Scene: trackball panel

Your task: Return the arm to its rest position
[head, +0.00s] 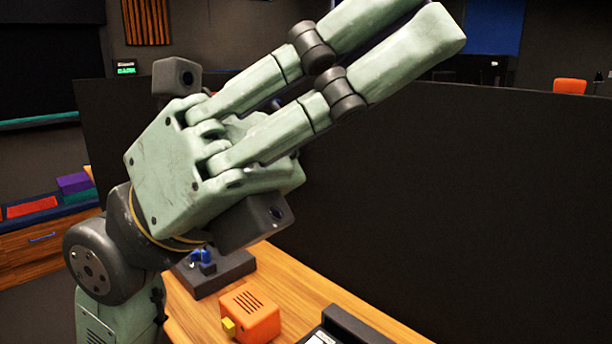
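My gripper (425,12) fills the middle of the head view, raised above the wooden table (283,268). It is pale green with dark grey joints. Its two long fingers point to the upper right, and the upper finger runs out of the picture. A narrow dark gap shows between the fingers and thins toward the tips. I see nothing held, but I cannot tell whether they are open or shut at the ends. My arm bends up from the lower left to the grey wrist joint.
Below my gripper, a dark box with a blue part (203,258) stands on the table, partly hidden. An orange box (250,312) with a yellow piece and a dark device (350,326) stand nearer. A dark partition (450,200) rises behind the table.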

